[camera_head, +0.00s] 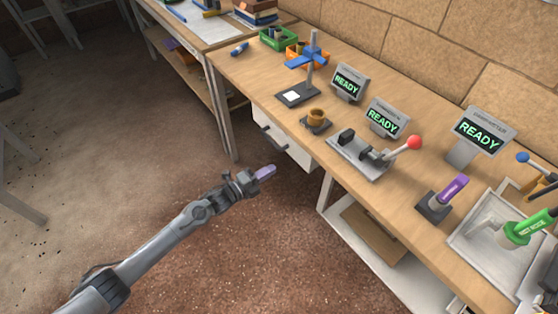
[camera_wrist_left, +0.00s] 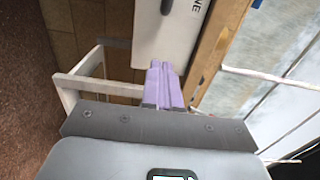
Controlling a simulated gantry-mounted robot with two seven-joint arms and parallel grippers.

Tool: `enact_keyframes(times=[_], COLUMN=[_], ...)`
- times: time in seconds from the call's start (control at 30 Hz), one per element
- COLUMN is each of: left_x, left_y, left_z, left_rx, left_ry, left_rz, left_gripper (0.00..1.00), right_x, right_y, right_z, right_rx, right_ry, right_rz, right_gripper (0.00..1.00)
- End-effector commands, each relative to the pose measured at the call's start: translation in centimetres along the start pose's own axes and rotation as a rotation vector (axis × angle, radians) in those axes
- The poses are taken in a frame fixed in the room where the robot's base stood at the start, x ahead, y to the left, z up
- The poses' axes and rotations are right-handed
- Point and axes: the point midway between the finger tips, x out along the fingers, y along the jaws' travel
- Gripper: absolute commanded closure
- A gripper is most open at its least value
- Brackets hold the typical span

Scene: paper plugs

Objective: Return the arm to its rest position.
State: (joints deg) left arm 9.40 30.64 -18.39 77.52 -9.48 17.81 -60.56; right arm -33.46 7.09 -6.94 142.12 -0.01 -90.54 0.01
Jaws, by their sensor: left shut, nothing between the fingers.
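My left arm reaches in from the lower left in the head view. My left gripper (camera_head: 266,172) hangs in the air over the floor, in front of the workbench (camera_head: 250,85) and apart from it. Its pale purple fingers are shut with nothing between them. In the left wrist view the fingers (camera_wrist_left: 165,82) lie side by side, pointing towards the white drawer (camera_wrist_left: 168,35). My right gripper does not show in either view.
A second table (camera_head: 200,30) stands at the back. The floor (camera_head: 110,170) at left is open.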

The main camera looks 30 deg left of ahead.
Motion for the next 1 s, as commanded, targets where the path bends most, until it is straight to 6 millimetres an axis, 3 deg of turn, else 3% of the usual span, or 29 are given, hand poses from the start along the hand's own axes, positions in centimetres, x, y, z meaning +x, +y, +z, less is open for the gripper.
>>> enact_keyframes(times=[0.2,0.43,0.57,0.67,0.73,0.9,1.0], left_x=[-3.2,-4.6,-5.9,-7.4,-8.4,-10.3,-11.4], left_y=[0.0,0.2,1.4,3.0,2.8,-0.5,-2.5], left_z=[0.0,-0.1,-1.2,-3.4,-6.1,-13.4,-16.0], left_rx=[0.001,-0.003,-0.03,-0.081,-0.131,-0.293,-0.437], left_ry=[0.0,0.001,0.001,-0.001,0.005,-0.037,-0.119], left_rz=[0.002,0.005,0.033,0.064,0.061,0.086,0.167], left_gripper=[1.0,1.0,1.0,1.0,1.0,1.0,1.0], right_x=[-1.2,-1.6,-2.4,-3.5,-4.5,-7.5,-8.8], right_y=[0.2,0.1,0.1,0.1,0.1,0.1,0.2], right_z=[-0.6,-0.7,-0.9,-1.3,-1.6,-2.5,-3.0], right_rx=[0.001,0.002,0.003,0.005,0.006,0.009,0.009], right_ry=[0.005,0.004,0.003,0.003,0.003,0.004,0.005], right_rz=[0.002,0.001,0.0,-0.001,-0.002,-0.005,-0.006], right_gripper=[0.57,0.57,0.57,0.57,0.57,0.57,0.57])
